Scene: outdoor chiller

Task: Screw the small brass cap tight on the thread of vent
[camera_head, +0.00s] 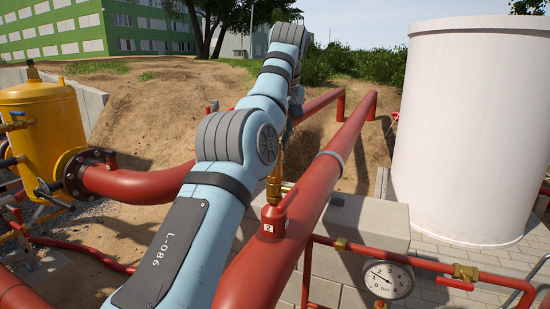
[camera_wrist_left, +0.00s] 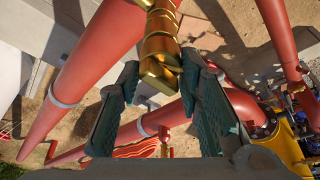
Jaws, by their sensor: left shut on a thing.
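The brass vent (camera_head: 274,188) rises from a red pot marked 2 (camera_head: 272,220) on the large red pipe in the head view. Its upper end is hidden behind my left arm. In the left wrist view the brass vent (camera_wrist_left: 161,22) comes in from the top edge as a stack of ringed parts. The small brass cap (camera_wrist_left: 156,72) appears at its near end, in line with it. My left gripper (camera_wrist_left: 158,80) has its two dark green fingers on either side of the cap, shut on it. I cannot tell how far the cap is threaded. My right gripper is not in view.
Large red pipes (camera_head: 325,180) run beside my left arm. A pressure gauge (camera_head: 388,279) and thin red piping are at lower right. A white tank (camera_head: 468,130) stands at right, a yellow vessel (camera_head: 45,130) at left. A concrete block (camera_head: 375,220) lies behind the pipe.

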